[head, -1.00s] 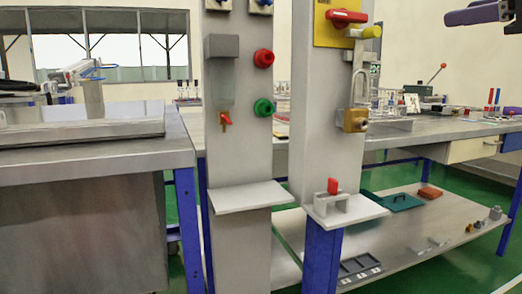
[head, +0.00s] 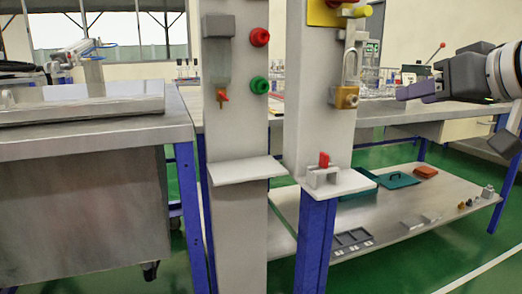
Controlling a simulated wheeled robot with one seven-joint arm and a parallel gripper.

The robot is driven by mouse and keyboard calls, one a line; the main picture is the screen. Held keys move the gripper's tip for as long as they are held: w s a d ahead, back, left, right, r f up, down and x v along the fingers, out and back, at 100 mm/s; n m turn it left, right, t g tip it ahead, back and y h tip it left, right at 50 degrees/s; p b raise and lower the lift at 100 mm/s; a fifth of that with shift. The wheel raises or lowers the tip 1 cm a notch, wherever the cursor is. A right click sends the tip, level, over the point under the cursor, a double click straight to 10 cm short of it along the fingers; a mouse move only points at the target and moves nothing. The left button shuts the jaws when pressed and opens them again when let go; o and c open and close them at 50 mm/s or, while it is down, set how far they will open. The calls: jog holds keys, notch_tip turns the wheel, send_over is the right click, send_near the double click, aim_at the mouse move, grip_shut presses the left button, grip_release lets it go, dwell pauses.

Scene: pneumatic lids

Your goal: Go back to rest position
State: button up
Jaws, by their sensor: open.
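My gripper (head: 408,94) shows at the right of the head view, its dark fingers pointing left, with my arm reaching in from the right edge. It holds nothing that I can see, and the gap between its fingers is hard to make out from this side. It is to the right of the grey post that carries a brass padlock (head: 345,97), apart from it in the picture.
Two grey posts with small shelves (head: 246,170) stand in the middle. Red (head: 260,37) and green (head: 259,85) buttons sit on the left post. A metal bench (head: 90,134) is at left. A low shelf (head: 400,225) holds several small parts.

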jog(key=s+a+f+m+g+h, duration=0.1)
jog(key=s+a+f+g, duration=0.1)
jog(key=f, duration=1)
jog(key=s+a+f+g+h, duration=0.2)
jog(key=s+f, duration=0.4)
jog(key=f, duration=0.6)
jog(key=s+a+f+m+g+h+p, duration=0.1)
jog(key=s+a+f+g, duration=0.2)
jog(key=f, duration=0.9)
jog(key=s+a, duration=0.2)
jog(key=shift+a+f+m+g+h, duration=0.25)
jog(key=shift+a+m+g+h, duration=0.05)
